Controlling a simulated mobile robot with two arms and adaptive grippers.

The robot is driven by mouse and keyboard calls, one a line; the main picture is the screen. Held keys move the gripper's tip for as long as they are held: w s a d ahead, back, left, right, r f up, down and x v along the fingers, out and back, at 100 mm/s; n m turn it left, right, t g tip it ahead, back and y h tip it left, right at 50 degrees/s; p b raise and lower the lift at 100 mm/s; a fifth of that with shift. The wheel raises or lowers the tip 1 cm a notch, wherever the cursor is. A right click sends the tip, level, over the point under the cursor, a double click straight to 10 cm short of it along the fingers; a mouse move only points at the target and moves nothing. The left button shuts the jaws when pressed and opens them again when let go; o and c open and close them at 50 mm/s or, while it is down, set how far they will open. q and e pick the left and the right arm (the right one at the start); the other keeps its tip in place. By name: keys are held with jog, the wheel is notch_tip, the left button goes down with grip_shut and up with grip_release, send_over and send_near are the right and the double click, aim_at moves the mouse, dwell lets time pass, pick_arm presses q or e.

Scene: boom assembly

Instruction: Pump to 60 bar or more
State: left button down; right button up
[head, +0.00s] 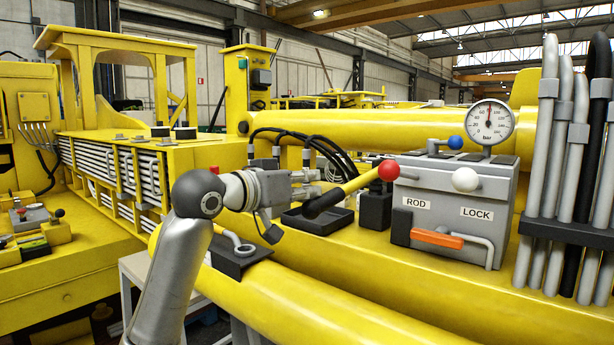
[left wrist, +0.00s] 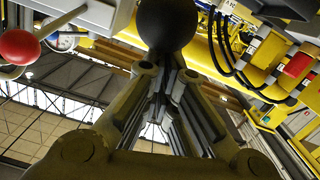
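The pump lever (head: 348,189) is a yellow rod with a black grip (head: 319,204). It slants down to the left from near a black pump block (head: 375,208). My left gripper (head: 312,184) is right at the black grip, which partly covers it. In the left wrist view a black rounded end (left wrist: 167,24) stands at the tips of my left fingers (left wrist: 166,72). The fingers converge there, but their hold on it cannot be made out. The round gauge (head: 490,122), marked bar, has its needle pointing nearly straight up; its numbers are small. My right gripper is not in view.
A grey valve box (head: 455,205) labelled ROD and LOCK carries red (head: 389,170), blue (head: 456,142) and white (head: 465,179) knobs and an orange handle (head: 436,239). Thick hoses (head: 551,160) stand at the right. A yellow boom tube (head: 300,305) runs below my arm.

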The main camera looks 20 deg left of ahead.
pick_arm(q)
jog(key=b+v, duration=0.3)
jog(key=v, duration=0.7)
jog(key=shift+s+a+r, duration=0.2)
jog(key=shift+r, duration=0.25)
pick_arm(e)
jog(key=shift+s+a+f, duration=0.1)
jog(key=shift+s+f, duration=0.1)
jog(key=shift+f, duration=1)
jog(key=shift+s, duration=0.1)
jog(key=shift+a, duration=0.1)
